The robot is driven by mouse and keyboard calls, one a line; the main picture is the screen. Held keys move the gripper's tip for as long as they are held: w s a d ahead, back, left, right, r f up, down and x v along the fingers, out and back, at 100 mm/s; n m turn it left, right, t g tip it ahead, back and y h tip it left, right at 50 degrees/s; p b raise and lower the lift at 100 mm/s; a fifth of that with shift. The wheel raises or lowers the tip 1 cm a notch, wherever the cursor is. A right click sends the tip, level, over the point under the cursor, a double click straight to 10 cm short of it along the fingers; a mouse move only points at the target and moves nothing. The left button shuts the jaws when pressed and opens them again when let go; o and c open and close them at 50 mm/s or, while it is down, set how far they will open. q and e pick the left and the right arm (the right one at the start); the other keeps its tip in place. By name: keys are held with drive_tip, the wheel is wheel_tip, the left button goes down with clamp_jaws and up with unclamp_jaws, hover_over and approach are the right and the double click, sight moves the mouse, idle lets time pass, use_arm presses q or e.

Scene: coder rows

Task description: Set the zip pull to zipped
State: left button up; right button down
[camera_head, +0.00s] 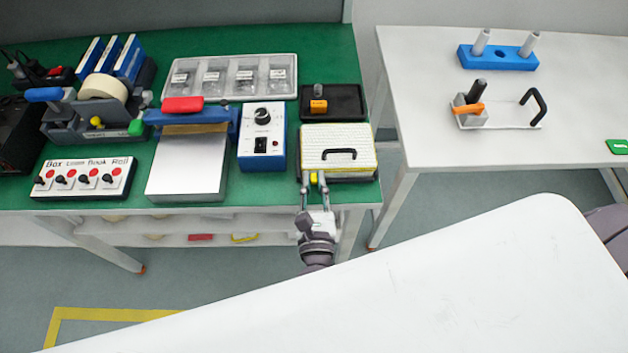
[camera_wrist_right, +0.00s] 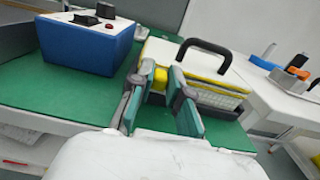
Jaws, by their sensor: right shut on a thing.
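A white ribbed case (camera_head: 338,147) with a black handle and a yellow band around its side stands at the front right of the green bench top. A small yellow zip pull (camera_head: 313,177) is at the case's front left corner. My right gripper (camera_head: 315,186) reaches in from the front edge and is shut on the pull. In the right wrist view, the yellow pull (camera_wrist_right: 160,79) shows between the teal finger pads, beside the case (camera_wrist_right: 196,72). The fingers hide part of the pull and of the band. My left gripper is not in view.
A blue and white control box (camera_head: 262,136) stands just left of the case. A black tray (camera_head: 332,102) with an orange part lies behind it. The bench's front edge is close below my gripper. A white table (camera_head: 440,150) stands to the right across a gap.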

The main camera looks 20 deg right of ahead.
sight(368, 169)
drive_tip(key=s+d, duration=0.1)
drive_tip(key=d, duration=0.2)
drive_tip(key=s+d, duration=0.1)
drive_tip(key=d, duration=0.3)
drive_tip(key=s+d, duration=0.1)
drive_tip(key=d, duration=0.3)
drive_tip(key=shift+b, duration=0.3)
drive_tip(key=c, duration=1.1)
unclamp_jaws()
drive_tip(key=shift+s, duration=0.1)
drive_tip(key=shift+s, duration=0.1)
drive_tip(key=v, duration=1.2)
